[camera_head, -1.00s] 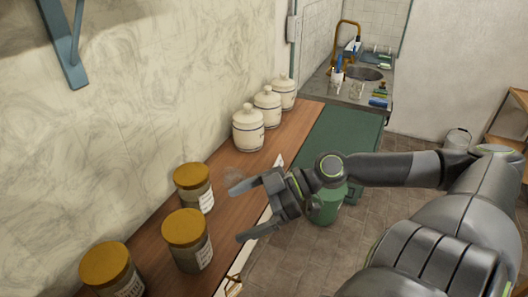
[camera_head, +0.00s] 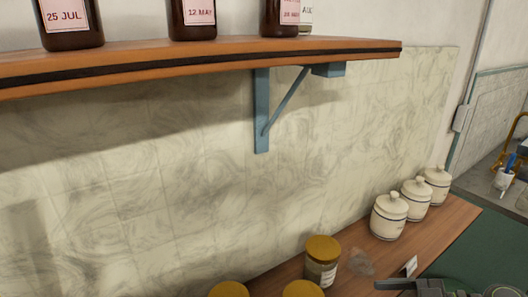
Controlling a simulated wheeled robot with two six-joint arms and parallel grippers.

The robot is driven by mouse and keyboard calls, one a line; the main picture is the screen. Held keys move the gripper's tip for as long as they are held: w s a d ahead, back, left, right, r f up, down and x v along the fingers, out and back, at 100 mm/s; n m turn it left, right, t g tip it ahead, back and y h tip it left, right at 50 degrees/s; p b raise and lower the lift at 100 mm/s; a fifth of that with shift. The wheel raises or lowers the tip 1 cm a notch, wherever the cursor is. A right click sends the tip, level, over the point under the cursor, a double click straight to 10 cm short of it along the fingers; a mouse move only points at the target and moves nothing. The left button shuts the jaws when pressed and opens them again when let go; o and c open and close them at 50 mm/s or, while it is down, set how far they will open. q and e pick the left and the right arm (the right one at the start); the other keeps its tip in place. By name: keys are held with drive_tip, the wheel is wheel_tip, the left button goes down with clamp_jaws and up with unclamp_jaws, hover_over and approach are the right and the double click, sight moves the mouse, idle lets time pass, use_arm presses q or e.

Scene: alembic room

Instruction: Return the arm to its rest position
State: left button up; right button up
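My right gripper (camera_head: 408,285) shows only in part at the bottom edge, right of centre. One dark finger points left above the wooden counter (camera_head: 453,215); the other finger is out of the picture, so its opening cannot be judged. Nothing shows held by the visible part. A piece of my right arm (camera_head: 505,291) shows at the bottom right corner. My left gripper is not in view.
Jars with mustard lids (camera_head: 322,260) stand left of the gripper, near a small clear object (camera_head: 357,262) and a card (camera_head: 409,266). White lidded canisters (camera_head: 389,217) stand behind. A shelf (camera_head: 200,62) with brown bottles (camera_head: 192,18) is above.

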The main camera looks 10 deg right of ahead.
drive_tip(key=s+a+f+g+h, duration=0.1)
drive_tip(key=s+a+f+h, duration=0.1)
drive_tip(key=s+a+f, duration=0.3)
drive_tip(key=s+a+f+g+h, duration=0.1)
drive_tip(key=s+a+f, duration=0.1)
drive_tip(key=s+f, duration=0.35)
drive_tip(key=s+d+f+m+g+h, duration=0.15)
drive_tip(key=d+f+m+h, duration=0.4)
drive_tip(key=m+h, duration=0.55)
wheel_tip(320, 180, down, 32)
drive_tip(key=d+r+m+g+y+b, duration=0.1)
drive_tip(key=d+b, duration=0.1)
drive_tip(key=b, duration=0.4)
drive_tip(key=s+f+b, duration=0.2)
drive_tip(key=s+f, duration=0.6)
drive_tip(key=f, duration=0.2)
drive_tip(key=s+a+f+g+b, duration=0.1)
drive_tip(key=s+f+b, duration=0.2)
drive_tip(key=s+f, duration=0.4)
wheel_tip(320, 180, down, 5)
drive_tip(key=shift+s+a+r+y, duration=0.2)
drive_tip(key=shift+s+a+y, duration=0.05)
drive_tip(key=shift+s+y, duration=0.15)
